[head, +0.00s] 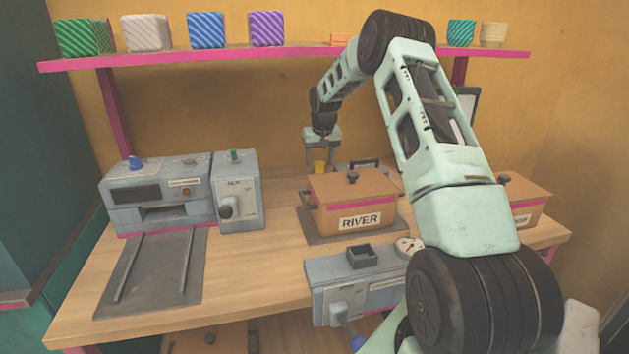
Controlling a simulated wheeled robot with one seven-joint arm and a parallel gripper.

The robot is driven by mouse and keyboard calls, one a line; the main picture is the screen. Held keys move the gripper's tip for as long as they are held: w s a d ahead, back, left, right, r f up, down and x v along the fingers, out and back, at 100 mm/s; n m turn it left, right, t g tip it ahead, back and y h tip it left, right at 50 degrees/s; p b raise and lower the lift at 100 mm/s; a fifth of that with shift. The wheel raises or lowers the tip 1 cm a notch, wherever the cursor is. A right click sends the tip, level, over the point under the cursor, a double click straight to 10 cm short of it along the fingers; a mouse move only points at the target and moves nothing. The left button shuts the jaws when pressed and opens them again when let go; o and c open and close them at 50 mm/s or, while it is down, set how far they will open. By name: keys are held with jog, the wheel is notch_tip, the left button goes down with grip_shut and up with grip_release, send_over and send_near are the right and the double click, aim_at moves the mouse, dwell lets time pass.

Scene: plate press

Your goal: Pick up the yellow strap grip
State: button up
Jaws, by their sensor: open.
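A small yellow piece (320,168), which looks like the yellow strap grip, shows behind the orange box labelled RIVER. Its lower part is hidden by that box. My gripper (321,164) points down over it at the back of the table. The fingers are open, one on each side of the yellow piece. I cannot tell from this view whether they touch it.
The RIVER box (352,201) with its knobbed lid stands just in front of my gripper. A grey press-like machine (160,194) stands left. A grey unit (352,285) with a dial is at the front. A shelf (180,54) with patterned blocks runs above.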

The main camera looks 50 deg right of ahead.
aim_at(319, 162)
jog(key=shift+p+x, duration=0.55)
jog(key=shift+x, duration=1.75)
jog(key=shift+d, duration=0.1)
jog(key=c, duration=1.1)
jog(key=shift+r, duration=0.35)
jog(key=shift+r+p, duration=0.45)
jog(key=shift+p, duration=0.05)
jog(key=shift+f, duration=0.1)
jog(key=shift+f+b, duration=0.1)
jog(key=shift+b, duration=0.6)
